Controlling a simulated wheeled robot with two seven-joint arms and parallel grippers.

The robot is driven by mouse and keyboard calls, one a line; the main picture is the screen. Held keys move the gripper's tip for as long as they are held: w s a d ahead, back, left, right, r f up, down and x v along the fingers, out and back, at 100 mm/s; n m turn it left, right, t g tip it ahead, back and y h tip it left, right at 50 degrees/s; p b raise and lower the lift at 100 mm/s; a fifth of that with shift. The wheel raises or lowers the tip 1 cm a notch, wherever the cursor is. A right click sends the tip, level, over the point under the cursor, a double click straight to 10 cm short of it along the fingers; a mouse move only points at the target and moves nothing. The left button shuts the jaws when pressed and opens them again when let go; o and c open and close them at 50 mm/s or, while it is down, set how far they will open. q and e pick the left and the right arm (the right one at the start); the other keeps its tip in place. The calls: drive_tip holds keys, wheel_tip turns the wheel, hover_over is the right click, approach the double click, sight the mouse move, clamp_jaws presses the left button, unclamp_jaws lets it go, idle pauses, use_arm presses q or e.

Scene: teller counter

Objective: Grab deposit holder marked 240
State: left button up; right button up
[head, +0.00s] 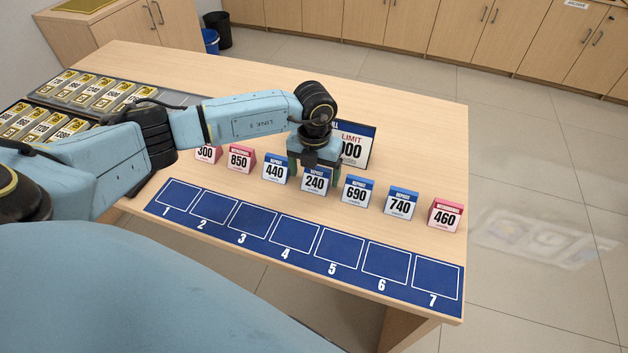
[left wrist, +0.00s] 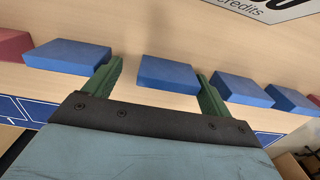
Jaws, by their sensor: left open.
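The blue-topped deposit holder marked 240 (head: 316,179) stands in the row on the counter, between the holders marked 440 (head: 275,171) and 690 (head: 356,191). My left gripper (head: 318,163) is above and just behind it in the head view. In the left wrist view, the open green fingers (left wrist: 155,82) point down on either side of a blue holder top (left wrist: 168,73), which appears to be the 240 one. The fingers look apart from it. Another blue top (left wrist: 68,55) lies close to the left finger, and one (left wrist: 243,89) close to the right finger. My right gripper is not in view.
Holders marked 300 (head: 205,153), 850 (head: 241,159), 740 (head: 401,203) and 460 (head: 445,215) share the row. A blue mat (head: 229,224) with numbered slots lies in front, its slots empty. A limit sign (head: 358,143) stands behind my gripper. Trays (head: 150,95) are at the left.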

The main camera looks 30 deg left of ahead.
use_arm(q)
drive_tip(key=shift+f, duration=0.4)
drive_tip(key=c, duration=1.1)
